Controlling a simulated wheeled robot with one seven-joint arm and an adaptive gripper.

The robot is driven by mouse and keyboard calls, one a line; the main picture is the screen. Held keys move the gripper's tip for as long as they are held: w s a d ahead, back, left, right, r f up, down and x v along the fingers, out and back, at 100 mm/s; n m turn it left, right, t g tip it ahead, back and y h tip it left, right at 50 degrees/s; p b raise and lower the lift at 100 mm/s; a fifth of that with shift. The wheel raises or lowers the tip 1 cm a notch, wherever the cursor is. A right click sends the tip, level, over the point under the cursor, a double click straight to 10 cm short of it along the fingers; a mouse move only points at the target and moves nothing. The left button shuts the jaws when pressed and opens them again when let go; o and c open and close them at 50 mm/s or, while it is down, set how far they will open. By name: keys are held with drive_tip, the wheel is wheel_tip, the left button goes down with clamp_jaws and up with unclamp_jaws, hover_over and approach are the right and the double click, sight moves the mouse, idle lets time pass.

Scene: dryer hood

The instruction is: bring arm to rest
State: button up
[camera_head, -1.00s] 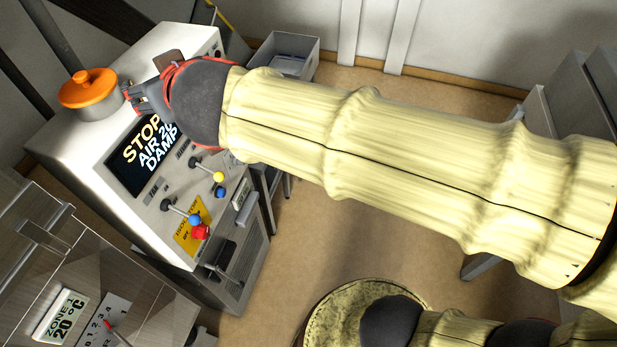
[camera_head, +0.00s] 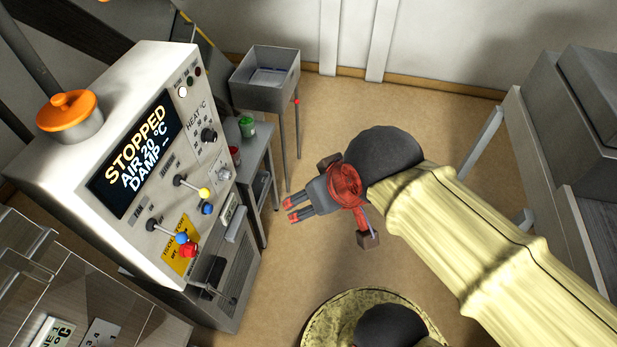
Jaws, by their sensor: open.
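My gripper (camera_head: 291,211) hangs in free space over the brown floor, to the right of the control cabinet (camera_head: 215,270). Its dark fingers with red tips point left and are apart, with nothing between them. My arm, in a pale yellow ribbed sleeve, comes in from the lower right. The gripper touches nothing that I can see.
An orange-lidded pot (camera_head: 70,116) stands on the cabinet. A grey bin on legs (camera_head: 266,82) and a small side table (camera_head: 252,150) with a green container (camera_head: 247,127) stand behind. Grey furniture (camera_head: 575,130) is at right. Open floor lies between.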

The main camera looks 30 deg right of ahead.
wheel_tip(320, 180, down, 15)
drive_tip(key=b, duration=1.5)
idle(0.8)
